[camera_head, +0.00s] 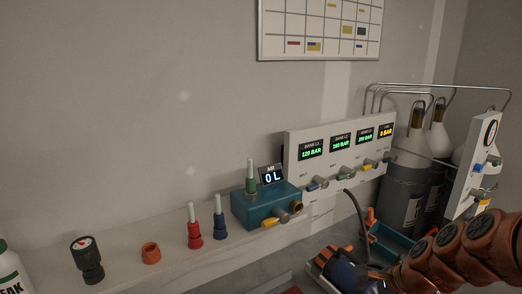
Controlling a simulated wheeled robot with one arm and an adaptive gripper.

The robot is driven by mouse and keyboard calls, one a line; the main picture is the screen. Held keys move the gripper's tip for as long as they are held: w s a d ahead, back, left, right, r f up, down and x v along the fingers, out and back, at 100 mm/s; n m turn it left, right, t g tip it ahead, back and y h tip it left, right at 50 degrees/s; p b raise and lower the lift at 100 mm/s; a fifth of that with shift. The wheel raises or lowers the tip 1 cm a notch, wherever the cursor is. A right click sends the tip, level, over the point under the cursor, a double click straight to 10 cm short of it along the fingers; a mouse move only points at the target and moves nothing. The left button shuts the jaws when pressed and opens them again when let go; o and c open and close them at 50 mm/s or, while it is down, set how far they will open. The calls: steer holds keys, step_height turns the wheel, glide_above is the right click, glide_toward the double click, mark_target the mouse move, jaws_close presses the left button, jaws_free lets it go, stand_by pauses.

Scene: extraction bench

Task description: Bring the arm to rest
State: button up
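My arm (450,243), with brown-orange rounded links, reaches in from the right edge along the bottom right. Its far end is dark and crowded against other parts near the bottom edge. I cannot make out the fingers of my gripper there, nor whether they hold anything.
A white shelf (135,272) carries a black gauge (87,258), an orange ring (151,253), red (194,230) and blue (220,222) fittings and a teal box (262,207). A panel with displays (332,167) stands behind. Grey cylinders (402,185) and a white gauge panel (472,170) stand right.

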steer(key=s+a+r+n+g+h, duration=0.1)
steer(key=s+a+r+n+g, duration=0.15)
steer(key=s+a+n, duration=0.7)
steer(key=s+d+n+g+h+b, duration=0.1)
steer(key=s+d+n+g+h, duration=0.1)
steer(key=s+n, duration=0.7)
steer(key=s+g+h, duration=0.1)
steer(key=s, duration=0.5)
steer(key=shift+s+d+n, duration=0.2)
steer(key=shift+d+n, duration=0.1)
steer(key=shift+n, duration=0.05)
steer(key=shift+d, duration=0.1)
